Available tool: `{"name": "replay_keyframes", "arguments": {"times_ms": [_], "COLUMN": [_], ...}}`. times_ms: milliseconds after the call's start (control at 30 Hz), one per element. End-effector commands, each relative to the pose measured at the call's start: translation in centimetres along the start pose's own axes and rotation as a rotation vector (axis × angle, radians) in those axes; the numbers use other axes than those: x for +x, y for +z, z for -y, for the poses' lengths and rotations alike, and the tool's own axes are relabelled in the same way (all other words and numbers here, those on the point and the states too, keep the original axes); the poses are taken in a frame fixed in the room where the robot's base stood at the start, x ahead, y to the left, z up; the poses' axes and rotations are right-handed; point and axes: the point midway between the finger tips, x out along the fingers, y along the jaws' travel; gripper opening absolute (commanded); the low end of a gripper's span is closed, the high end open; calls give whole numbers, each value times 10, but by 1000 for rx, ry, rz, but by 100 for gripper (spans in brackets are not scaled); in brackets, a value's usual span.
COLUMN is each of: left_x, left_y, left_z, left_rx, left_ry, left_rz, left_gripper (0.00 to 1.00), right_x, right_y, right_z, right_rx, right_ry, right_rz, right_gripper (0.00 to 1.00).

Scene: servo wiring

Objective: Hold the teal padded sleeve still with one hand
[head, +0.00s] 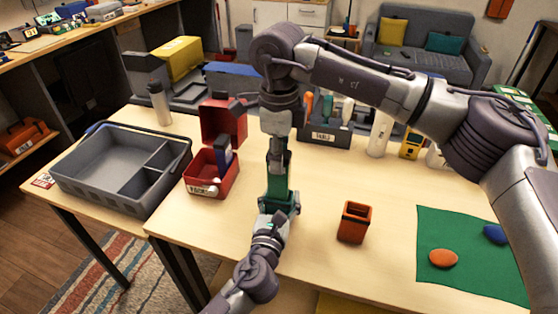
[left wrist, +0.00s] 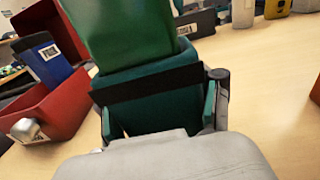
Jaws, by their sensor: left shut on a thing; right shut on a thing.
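The teal padded sleeve (left wrist: 150,78), with a black band across it, sits between the fingers of my left gripper (left wrist: 160,108) in the left wrist view. In the head view the sleeve (head: 292,202) is small and partly hidden by my left gripper (head: 278,208), which is shut on it. A green flat object (left wrist: 125,28) stands up out of the sleeve's top opening; it also shows in the head view (head: 277,182). My right gripper (head: 279,160) points down just above and against the green object and appears shut on it; its fingertips are hard to make out.
A grey divided tray (head: 108,185) and an open red box (head: 203,187) stand left. An orange-brown cup (head: 351,224) stands right of the sleeve. A green mat (head: 470,277) bears an orange oval (head: 443,258) and a blue oval (head: 495,234). A labelled dark bin (head: 325,137) stands behind.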

Motion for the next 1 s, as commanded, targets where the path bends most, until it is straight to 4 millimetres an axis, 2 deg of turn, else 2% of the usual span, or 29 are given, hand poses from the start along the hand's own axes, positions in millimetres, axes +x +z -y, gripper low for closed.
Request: {"name": "replay_keyframes", "arguments": {"times_ms": [600,967,1000], "left_x": [0,0,0], "left_y": [-3,-2,-2], "left_z": [0,0,0], "left_rx": [1,1,1], "left_ry": [1,0,0], "left_rz": [-5,-4,-4], "left_gripper": [27,27,65], "right_x": [-31,-35,-35], "right_y": [0,0,0], "right_z": [0,0,0], "right_rx": [0,0,0], "right_ry": [-1,-1,-1], "right_rz": [1,0,0], "right_gripper": [0,0,0]}}
